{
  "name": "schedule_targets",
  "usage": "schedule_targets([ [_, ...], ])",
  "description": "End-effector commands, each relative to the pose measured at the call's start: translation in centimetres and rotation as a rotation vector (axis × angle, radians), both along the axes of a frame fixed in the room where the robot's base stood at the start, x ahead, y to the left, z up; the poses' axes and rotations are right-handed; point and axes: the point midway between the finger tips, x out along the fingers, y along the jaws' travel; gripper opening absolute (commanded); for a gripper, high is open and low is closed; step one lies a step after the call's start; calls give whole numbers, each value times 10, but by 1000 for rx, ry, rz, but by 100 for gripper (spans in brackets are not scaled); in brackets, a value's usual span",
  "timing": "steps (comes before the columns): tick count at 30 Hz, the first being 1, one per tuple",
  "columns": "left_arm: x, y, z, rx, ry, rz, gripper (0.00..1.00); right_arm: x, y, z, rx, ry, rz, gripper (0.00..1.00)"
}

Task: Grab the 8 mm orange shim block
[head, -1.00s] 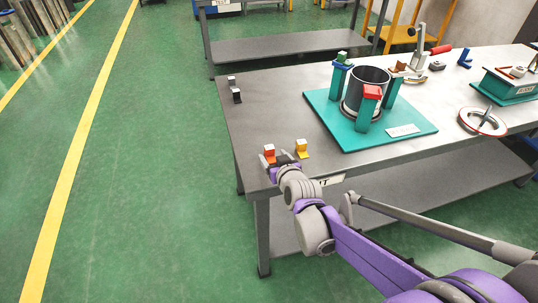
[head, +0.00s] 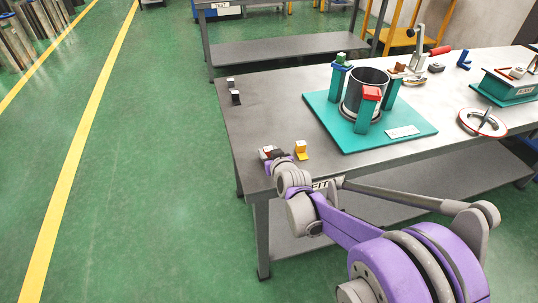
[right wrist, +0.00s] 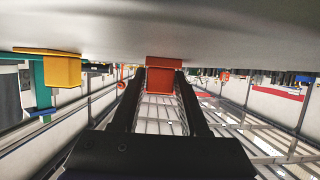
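The orange shim block (right wrist: 164,63) stands by the table's near left corner. In the right wrist view it lies between the tips of my right gripper (right wrist: 163,82), with a finger along each side. The fingers are spread about the block's width, and no clear squeeze on it shows. My left gripper is out of view.
A teal fixture plate (head: 345,134) with posts and a large grey cylinder (head: 365,92) lies to the right. The grey table (head: 265,112) is clear between them.

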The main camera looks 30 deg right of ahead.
Motion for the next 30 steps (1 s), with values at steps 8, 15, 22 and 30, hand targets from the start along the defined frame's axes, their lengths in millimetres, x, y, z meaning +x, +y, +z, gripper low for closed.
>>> schedule_targets([
  [8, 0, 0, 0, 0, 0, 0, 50, 0, 0, 0, 0, 0, 0, 0],
  [15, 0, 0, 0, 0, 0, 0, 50, 0, 0, 0, 0, 0, 0, 0],
  [22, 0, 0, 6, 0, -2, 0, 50, 0, 0, 23, 0, -1, 0, 0],
  [30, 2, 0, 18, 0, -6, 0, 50, -1, 0, 77, 0, -1, 0, 0],
])
